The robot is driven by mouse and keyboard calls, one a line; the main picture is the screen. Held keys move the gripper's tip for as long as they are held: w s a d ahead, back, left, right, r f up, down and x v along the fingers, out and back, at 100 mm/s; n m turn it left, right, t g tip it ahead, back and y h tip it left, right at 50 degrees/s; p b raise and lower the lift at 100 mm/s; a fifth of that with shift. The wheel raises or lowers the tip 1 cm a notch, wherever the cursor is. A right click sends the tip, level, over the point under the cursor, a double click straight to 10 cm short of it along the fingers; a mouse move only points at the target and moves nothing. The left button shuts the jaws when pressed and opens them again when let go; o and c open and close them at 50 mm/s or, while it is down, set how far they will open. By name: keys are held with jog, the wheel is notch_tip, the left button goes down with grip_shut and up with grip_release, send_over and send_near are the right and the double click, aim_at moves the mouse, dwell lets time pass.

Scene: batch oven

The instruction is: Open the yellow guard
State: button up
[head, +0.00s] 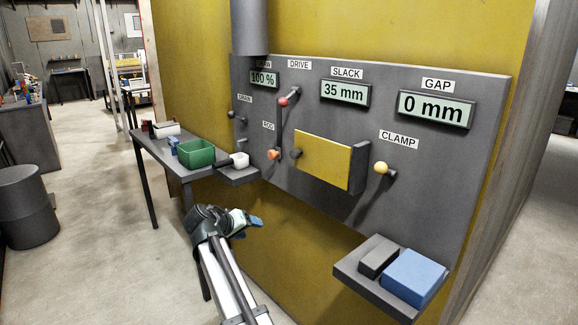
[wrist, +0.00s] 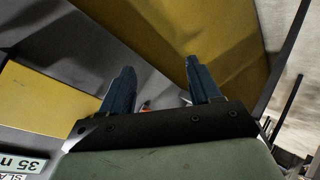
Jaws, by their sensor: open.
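The yellow guard (head: 322,160) is a flat yellow plate on the grey control panel (head: 440,210), lying roughly parallel to its face. A dark knob (head: 296,153) is at its left end and a grey block (head: 358,168) at its right end. What lies behind the guard is hidden. My gripper (head: 257,222) is below and left of the guard, apart from it. In the wrist view, the fingers (wrist: 162,90) are open with a gap between them, and a yellow plate, apparently the guard (wrist: 38,105), shows at the left.
A red knob (head: 284,102) and an orange knob (head: 273,155) sit left of the guard; a yellow ball knob (head: 381,168) is to its right. A shelf (head: 352,272) with dark and blue blocks juts out lower right. A green bin (head: 196,153) stands on the left table.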

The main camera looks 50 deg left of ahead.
aim_at(293, 154)
jog(key=w+a+r+m+t+h, duration=0.1)
jog(key=w+a+r+m+t, duration=0.2)
jog(key=r, duration=0.5)
jog(key=w+a+r+m+t+h, duration=0.1)
jog(key=w+a+r+m+t, duration=0.1)
jog(key=w+r+m+t, duration=0.35)
jog(key=w+r+m, duration=0.1)
jog(key=w, duration=0.3)
jog(key=w+r+m, duration=0.1)
jog(key=w+m, duration=0.1)
jog(key=w, duration=0.2)
jog(key=w+r+m, duration=0.1)
jog(key=w, duration=0.3)
jog(key=shift+d+r+g+h, duration=0.25)
jog(key=shift+d+g+h, duration=0.1)
jog(key=shift+d+h, duration=0.05)
grip_shut()
jog(key=shift+s, duration=0.1)
